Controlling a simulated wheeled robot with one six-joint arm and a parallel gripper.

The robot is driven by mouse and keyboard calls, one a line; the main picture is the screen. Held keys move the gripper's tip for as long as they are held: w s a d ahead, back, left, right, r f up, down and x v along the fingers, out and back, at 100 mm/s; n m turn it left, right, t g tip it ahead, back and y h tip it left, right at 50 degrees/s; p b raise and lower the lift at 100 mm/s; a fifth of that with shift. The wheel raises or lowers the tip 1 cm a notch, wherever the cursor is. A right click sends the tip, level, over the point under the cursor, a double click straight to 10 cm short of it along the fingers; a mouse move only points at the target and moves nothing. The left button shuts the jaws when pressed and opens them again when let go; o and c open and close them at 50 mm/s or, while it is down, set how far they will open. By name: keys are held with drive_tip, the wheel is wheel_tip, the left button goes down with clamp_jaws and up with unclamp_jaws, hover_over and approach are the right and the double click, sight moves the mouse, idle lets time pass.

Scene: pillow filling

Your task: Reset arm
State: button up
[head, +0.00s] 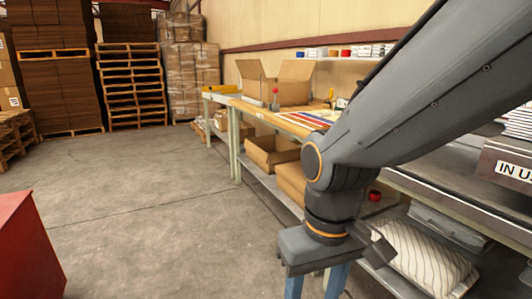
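My arm reaches in from the upper right and bends down at its orange-ringed wrist. My gripper (315,284) hangs at the bottom centre, pointing down in front of the workbench. Its two blue fingers stand apart with a gap between them, and no held thing shows there. The fingertips are cut off by the lower frame edge.
A wooden workbench (293,123) with an open cardboard box (290,92) stands behind my arm. A striped pillow (425,254) lies on the lower shelf at right. Pallet stacks (132,85) stand at the back. A red object (28,250) is at left; the floor (140,205) between is clear.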

drive_tip(key=d+r+m+p, duration=0.3)
drive_tip(key=d+r+p, duration=0.8)
drive_tip(key=p, duration=0.9)
drive_tip(key=shift+s+d+r+m+h, duration=0.3)
drive_tip(key=shift+s+r+m, duration=0.1)
drive_tip(key=shift+r, duration=1.1)
